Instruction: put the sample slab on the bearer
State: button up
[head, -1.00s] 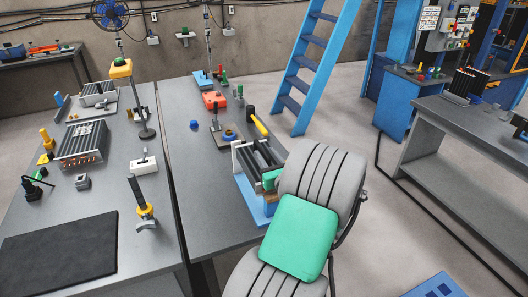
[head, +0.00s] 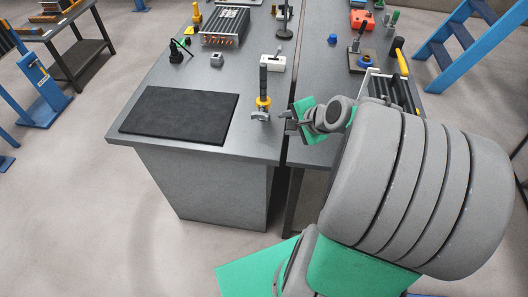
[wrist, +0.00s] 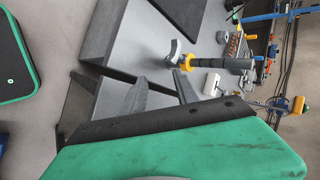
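The same tool (wrist: 186,62) appears just beyond the fingertips. A flat black slab-like mat (head: 180,115) lies on the table's front left. I cannot tell for sure which thing is the sample slab or the bearer.
A white block (head: 272,64), a small grey block (head: 217,60) and a finned unit (head: 225,27) stand farther back on the left table (head: 130,155). My arm hides much of the right.

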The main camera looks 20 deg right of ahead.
jog(key=s+a+r+n+g+h, duration=0.1)
jog(key=s+a+r+n+g, duration=0.1)
jog(key=s+a+n, duration=0.3)
jog(key=s+a+r+n+g+h, duration=0.1)
jog(key=s+a+n, duration=0.4)
jog(key=n, duration=0.6)
jog(key=a+r+g, duration=0.1)
jog(key=a+g, duration=0.1)
jog(key=shift+s+a, duration=0.3)
jog(key=shift+a, duration=0.05)
